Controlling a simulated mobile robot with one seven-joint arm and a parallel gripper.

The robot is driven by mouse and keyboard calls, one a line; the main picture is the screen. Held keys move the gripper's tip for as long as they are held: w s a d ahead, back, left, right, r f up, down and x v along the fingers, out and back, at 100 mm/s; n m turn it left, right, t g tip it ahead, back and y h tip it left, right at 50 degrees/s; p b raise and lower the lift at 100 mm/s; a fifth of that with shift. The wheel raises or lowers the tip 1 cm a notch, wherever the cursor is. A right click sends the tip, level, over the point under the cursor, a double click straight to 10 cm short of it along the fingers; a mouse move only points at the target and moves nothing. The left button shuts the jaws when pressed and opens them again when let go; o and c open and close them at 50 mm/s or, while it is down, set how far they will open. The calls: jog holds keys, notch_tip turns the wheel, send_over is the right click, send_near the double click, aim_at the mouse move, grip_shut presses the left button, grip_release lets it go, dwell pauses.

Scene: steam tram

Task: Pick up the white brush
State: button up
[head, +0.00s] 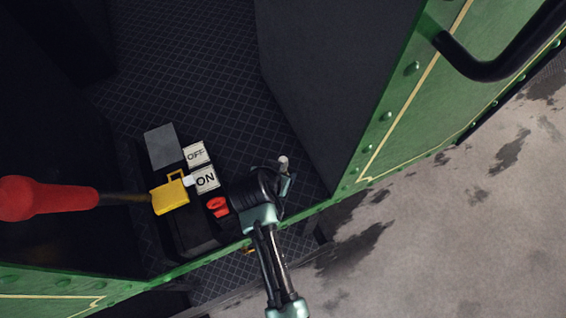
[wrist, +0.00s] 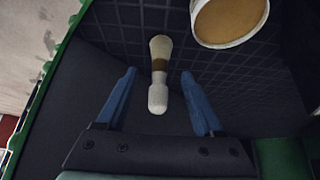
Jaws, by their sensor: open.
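The white brush (wrist: 158,98) has a pale, rounded near end, a brown band and a cream, wider far end. In the wrist view it lies between my gripper's blue fingers, its far end reaching past their tips. My gripper (wrist: 159,74) is open, with a gap on both sides of the brush; I cannot tell how far above or below it the fingers are. In the head view my arm reaches down over the tram's edge, and its wrist hides most of the gripper. A small pale end beside it may be the brush.
A white cup with brown contents (wrist: 230,22) stands close right of the brush. In the head view, a yellow padlock-shaped block (head: 171,196), OFF and ON tiles (head: 205,179), a red piece (head: 218,206) and a red-handled lever (head: 45,198) are left of my arm. A green riveted wall (head: 405,95) is right.

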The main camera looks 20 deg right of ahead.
aim_at(283, 171)
jog(key=shift+p+x, duration=0.45)
jog(key=shift+x, duration=2.15)
grip_shut()
